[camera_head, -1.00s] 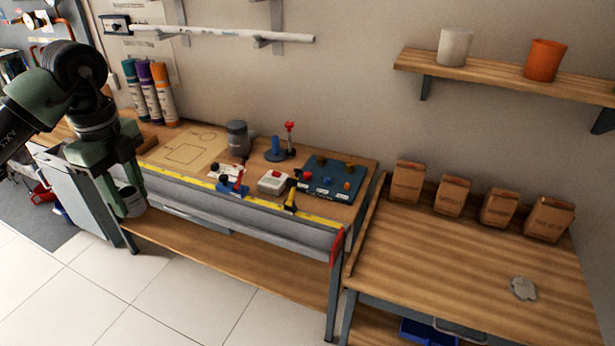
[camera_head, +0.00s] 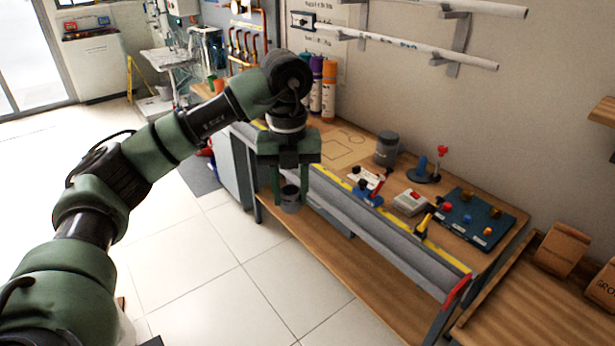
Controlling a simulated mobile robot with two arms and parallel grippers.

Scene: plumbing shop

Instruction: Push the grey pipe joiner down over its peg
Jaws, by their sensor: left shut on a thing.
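My left gripper (camera_head: 290,203) points down in front of the workbench's near edge, at its left part. It is shut on the grey pipe joiner (camera_head: 290,198), a short hollow cylinder held upright between the two green fingers. A blue upright peg (camera_head: 422,164) on a round dark-blue base stands on the bench, right of and apart from the gripper. My right gripper is out of view.
A grey canister (camera_head: 387,146) stands left of the peg. A red-topped post (camera_head: 441,153) stands close behind the peg. A yellow-ruled grey rail (camera_head: 380,231) edges the bench.

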